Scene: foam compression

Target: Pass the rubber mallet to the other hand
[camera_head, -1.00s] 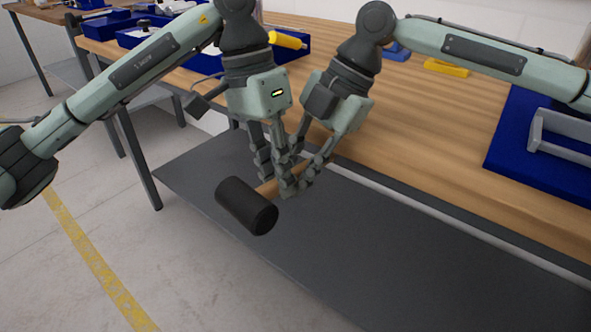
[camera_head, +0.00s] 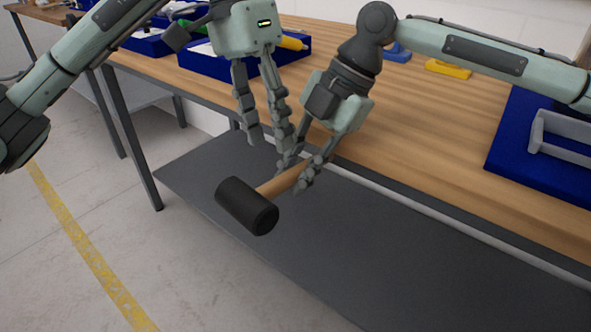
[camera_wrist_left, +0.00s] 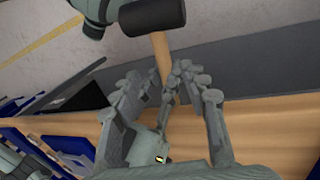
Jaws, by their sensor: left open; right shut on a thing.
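The rubber mallet has a black cylindrical head (camera_head: 247,206) and a wooden handle (camera_head: 279,182). My right gripper (camera_head: 298,178) is shut on the handle and holds the mallet in the air off the table's front edge, with the head toward the lower left. My left gripper (camera_head: 266,140) is open and empty, above and to the left of the handle, clear of it. In the left wrist view the mallet head (camera_wrist_left: 152,16) is at the top and the handle (camera_wrist_left: 161,58) runs down from it toward the fingers.
The wooden workbench (camera_head: 430,130) lies behind, with a grey lower shelf (camera_head: 330,250) beneath the mallet. A blue mat (camera_head: 505,150) with a grey holder (camera_head: 560,140) is at the right. Blue trays (camera_head: 205,62) stand at the back left. The bench middle is clear.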

